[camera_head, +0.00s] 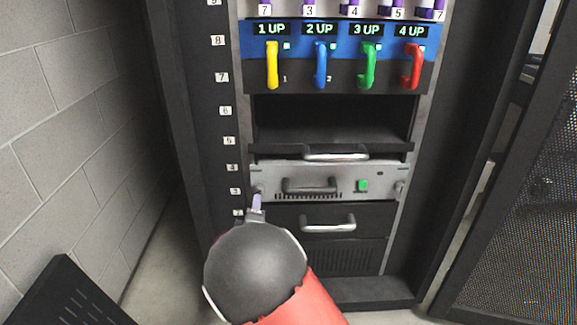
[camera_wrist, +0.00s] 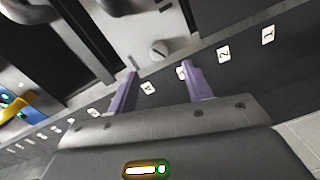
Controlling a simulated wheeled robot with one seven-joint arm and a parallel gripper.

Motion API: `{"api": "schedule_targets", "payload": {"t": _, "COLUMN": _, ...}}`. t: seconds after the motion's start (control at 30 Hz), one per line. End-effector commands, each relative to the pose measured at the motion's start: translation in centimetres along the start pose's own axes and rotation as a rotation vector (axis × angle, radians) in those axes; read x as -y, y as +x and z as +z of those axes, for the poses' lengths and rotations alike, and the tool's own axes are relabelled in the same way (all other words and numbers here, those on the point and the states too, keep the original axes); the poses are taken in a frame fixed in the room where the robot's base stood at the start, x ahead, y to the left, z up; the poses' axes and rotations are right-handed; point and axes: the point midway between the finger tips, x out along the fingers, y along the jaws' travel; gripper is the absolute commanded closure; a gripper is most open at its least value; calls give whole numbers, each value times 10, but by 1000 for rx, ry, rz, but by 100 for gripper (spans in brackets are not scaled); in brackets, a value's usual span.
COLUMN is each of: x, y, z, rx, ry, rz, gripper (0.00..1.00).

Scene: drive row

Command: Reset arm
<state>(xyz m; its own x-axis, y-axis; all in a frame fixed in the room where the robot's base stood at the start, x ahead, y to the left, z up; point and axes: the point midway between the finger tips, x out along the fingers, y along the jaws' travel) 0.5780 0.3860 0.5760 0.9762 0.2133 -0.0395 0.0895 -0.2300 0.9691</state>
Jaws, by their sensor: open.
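My gripper (camera_wrist: 160,92) is open, with its two purple fingers apart and nothing between them in the wrist view. In the head view my gripper (camera_head: 257,203) shows beyond my dark rounded wrist, low at the left side of the rack. It is in front of the left rack post (camera_head: 232,165), near the number labels 2 and 3. My red arm covers part of the lower rack and floor. In the wrist view a round knob (camera_wrist: 159,50) on a grey panel lies just beyond the fingers.
A grey drive unit (camera_head: 330,182) with a handle and green button is right of my gripper. Above are an empty bay (camera_head: 335,120) and coloured hooks, yellow (camera_head: 272,65), blue (camera_head: 321,65), green (camera_head: 369,67) and red (camera_head: 413,67). A mesh door (camera_head: 530,200) stands at right, a block wall (camera_head: 75,110) at left.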

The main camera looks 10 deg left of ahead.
Motion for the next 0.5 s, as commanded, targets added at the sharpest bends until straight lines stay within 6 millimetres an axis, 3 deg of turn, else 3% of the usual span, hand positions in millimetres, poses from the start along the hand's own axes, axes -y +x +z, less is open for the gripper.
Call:
{"api": "schedule_targets", "payload": {"t": 0.17, "x": -23, "y": 5, "z": 23, "rx": 31, "ry": 118, "rz": -68, "gripper": 50}}
{"api": "schedule_targets", "payload": {"t": 0.27, "x": -51, "y": 4, "z": 52, "rx": 68, "ry": 281, "rz": -164, "gripper": 50}}
{"api": "schedule_targets", "payload": {"t": 0.37, "x": -82, "y": -9, "z": 85, "rx": 113, "ry": 467, "rz": -274, "gripper": 50}}
{"api": "schedule_targets", "payload": {"t": 0.5, "x": -123, "y": -46, "z": 127, "rx": 185, "ry": 700, "rz": -407, "gripper": 50}}
